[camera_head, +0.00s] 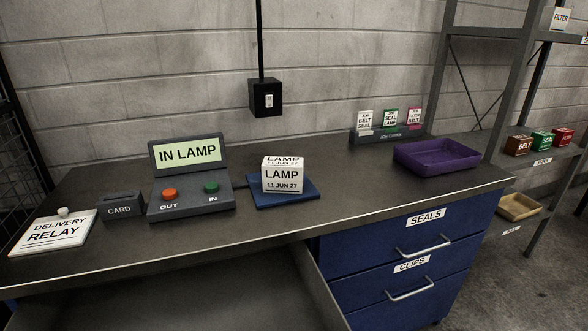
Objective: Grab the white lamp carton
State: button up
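The white lamp carton (283,179) stands upright on a blue pad (291,201) near the middle of the dark bench. Its front and top read "LAMP 11 JUN 27". Nothing touches it from above or the sides. My gripper does not show in the head view.
Left of the carton is a console (191,199) with a screen reading "IN LAMP", a card box (124,206) and a "DELIVERY RELAY" sign (54,232). Right are a purple tray (437,155) and a card rack (387,133). An open drawer (215,291) juts out below the bench's front edge.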

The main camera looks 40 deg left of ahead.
aim_at(281, 175)
jog(key=u, duration=0.4)
jog(key=i, duration=0.75)
jog(key=u, duration=0.6)
